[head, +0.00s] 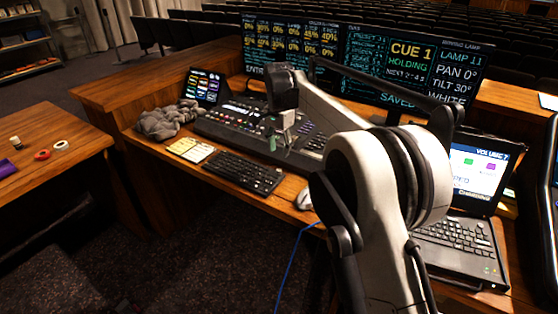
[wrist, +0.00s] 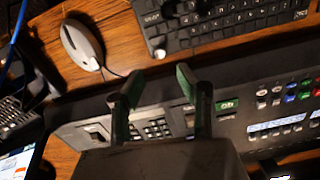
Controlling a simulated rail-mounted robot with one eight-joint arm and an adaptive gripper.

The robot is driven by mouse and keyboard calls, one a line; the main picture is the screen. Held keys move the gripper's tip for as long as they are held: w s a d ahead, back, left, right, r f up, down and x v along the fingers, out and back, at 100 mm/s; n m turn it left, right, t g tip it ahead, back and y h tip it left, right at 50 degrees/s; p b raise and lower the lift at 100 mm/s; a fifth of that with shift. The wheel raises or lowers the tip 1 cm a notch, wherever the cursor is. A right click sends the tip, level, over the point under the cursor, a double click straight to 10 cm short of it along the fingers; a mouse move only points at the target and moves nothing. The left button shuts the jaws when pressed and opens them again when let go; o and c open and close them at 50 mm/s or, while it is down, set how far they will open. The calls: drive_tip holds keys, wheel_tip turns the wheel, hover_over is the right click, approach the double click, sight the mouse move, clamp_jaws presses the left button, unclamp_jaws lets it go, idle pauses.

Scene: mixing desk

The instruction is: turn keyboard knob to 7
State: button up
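The black keyboard (head: 240,174) lies on the wooden desk in front of the mixing console. The wrist view shows part of the keyboard (wrist: 228,22) at the top, with a small pale round knob (wrist: 160,54) at its near corner. My gripper (wrist: 159,75) is open, with its two green-tipped fingers apart and nothing between them. In the wrist picture the knob appears just beyond the gap between the fingertips, with no visible contact. In the head view my gripper (head: 279,142) hangs over the console, by the keyboard's far right side. The knob's setting is too small to read.
The mixing console (head: 245,122) lies behind the keyboard, beneath my gripper. A mouse (head: 304,199) sits right of the keyboard, and yellow notes (head: 190,150) and a grey cloth (head: 166,120) sit left. A laptop (head: 460,240) at right displays "VOLUME" with what looks like a 7.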

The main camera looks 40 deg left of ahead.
wheel_tip(320, 180, up, 3)
drive_tip(key=shift+r, duration=0.2)
idle(0.5)
drive_tip(key=w+d+r+t+y, duration=0.1)
drive_tip(key=w+d+r, duration=0.3)
drive_tip(key=d, duration=0.5)
drive_tip(key=w+d+r, duration=0.1)
drive_tip(key=d+r, duration=0.6)
drive_tip(key=d, duration=0.1)
drive_tip(key=s+d+r+t, duration=0.1)
drive_tip(key=d+r, duration=0.2)
drive_tip(key=d, duration=0.7)
drive_tip(key=s+d+r+t, duration=0.1)
drive_tip(key=d+r, duration=0.3)
drive_tip(key=d, duration=0.6)
drive_tip(key=s+d+t, duration=0.1)
drive_tip(key=s+d, duration=0.4)
drive_tip(key=d, duration=0.4)
drive_tip(key=s+d+t, duration=0.1)
drive_tip(key=s+d, duration=0.5)
drive_tip(key=d, duration=0.3)
drive_tip(key=s+d+f+t, duration=0.1)
drive_tip(key=s+d+f, duration=0.4)
drive_tip(key=s+d, duration=0.1)
drive_tip(key=s+d+f+t+h, duration=0.1)
drive_tip(key=s+d+f, duration=0.4)
drive_tip(key=s+d, duration=0.2)
drive_tip(key=shift+s+d+f, duration=0.2)
drive_tip(key=shift+s+f, duration=0.2)
drive_tip(key=shift+s, duration=0.75)
